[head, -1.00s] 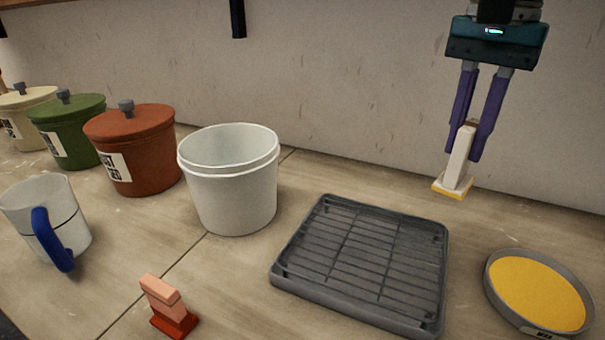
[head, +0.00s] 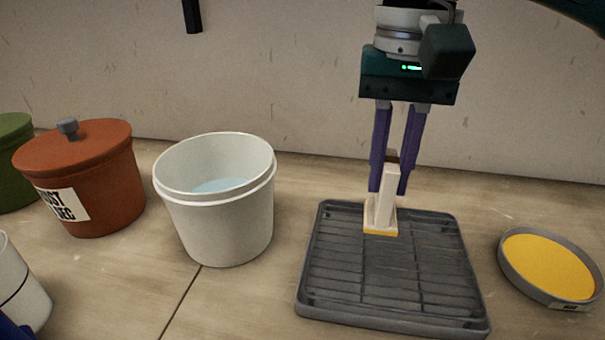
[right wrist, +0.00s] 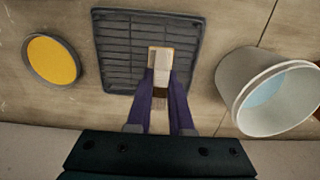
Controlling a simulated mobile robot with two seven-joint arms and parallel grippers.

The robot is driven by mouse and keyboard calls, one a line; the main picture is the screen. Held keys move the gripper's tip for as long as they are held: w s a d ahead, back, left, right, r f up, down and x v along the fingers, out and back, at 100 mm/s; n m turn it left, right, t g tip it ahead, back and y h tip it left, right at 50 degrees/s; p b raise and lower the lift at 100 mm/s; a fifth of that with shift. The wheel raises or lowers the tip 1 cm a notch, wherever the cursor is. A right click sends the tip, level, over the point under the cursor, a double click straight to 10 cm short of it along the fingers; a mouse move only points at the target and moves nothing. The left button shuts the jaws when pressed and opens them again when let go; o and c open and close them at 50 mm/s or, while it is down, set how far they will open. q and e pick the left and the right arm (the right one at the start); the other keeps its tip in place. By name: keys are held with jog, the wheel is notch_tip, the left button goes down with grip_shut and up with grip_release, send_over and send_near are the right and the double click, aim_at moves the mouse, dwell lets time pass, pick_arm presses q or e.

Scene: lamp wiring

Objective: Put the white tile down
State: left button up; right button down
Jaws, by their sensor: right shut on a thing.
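The white tile (head: 380,218) is a pale piece with an upright handle and a yellow-orange underside edge. My right gripper (head: 393,178) is shut on its handle, fingers pointing down. The tile is over the back part of the dark grey slatted rack (head: 330,283). In the right wrist view the tile (right wrist: 161,58) shows between the fingers (right wrist: 160,90), over the rack (right wrist: 112,43). I cannot tell whether its underside touches the slats. My left gripper is not in view.
A white bucket (head: 222,220) with pale blue liquid stands left of the rack. A round dish of yellow material (head: 548,266) lies to its right. A lidded red-brown pot (head: 90,185) stands farther left. The rack's front is empty.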

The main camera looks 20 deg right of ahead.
aim_at(378, 223)
notch_tip(378, 223, down, 8)
jog(key=shift+r+b, duration=0.15)
jog(key=shift+b, duration=0.25)
jog(key=c, duration=0.8)
grip_release()
